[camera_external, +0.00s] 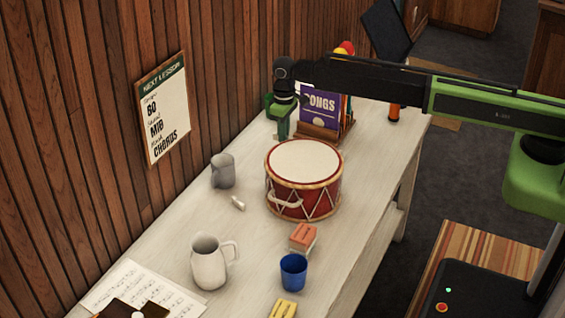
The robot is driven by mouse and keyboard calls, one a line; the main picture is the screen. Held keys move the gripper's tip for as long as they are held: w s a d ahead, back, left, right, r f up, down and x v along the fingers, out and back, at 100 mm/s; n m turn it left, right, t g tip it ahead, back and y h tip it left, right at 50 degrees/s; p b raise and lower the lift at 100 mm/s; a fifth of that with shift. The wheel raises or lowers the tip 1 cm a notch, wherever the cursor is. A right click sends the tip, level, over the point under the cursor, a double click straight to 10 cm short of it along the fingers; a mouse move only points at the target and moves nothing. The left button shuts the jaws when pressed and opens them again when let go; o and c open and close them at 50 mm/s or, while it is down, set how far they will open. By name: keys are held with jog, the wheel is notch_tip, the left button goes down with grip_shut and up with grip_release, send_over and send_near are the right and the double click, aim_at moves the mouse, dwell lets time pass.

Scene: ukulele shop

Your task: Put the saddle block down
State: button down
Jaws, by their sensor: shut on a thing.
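My gripper (283,132) is at the end of my arm, above the far part of the pale table (165,232), pointing down. It is shut on the saddle block, but the block is too small and too covered by the green jaws to make out its shape. The gripper is left of the purple songs book and beyond the red drum. I cannot tell how high the block is above the tabletop.
A red drum (302,192) stands mid-table, with a songs book (318,104) in a wooden rack (318,133) behind. A grey mug (222,172), white pitcher (208,264), orange block (303,236), blue cup (293,272) and yellow block (284,308) stand nearer. The wooden wall borders the left.

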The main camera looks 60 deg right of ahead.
jog(key=shift+d+r, duration=0.1)
jog(key=shift+d, duration=0.05)
jog(key=b, duration=0.7)
send_over(260, 185)
jog(key=f, duration=0.7)
jog(key=shift+d, duration=0.3)
jog(key=shift+a+f, duration=0.1)
jog(key=shift+a, duration=0.35)
notch_tip(260, 185, down, 4)
jog(key=b, duration=0.4)
jog(key=shift+f, duration=0.15)
jog(key=shift+d+r, duration=0.1)
jog(key=shift+r, duration=0.1)
jog(key=shift+f, duration=0.15)
jog(key=c, duration=1.5)
grip_release()
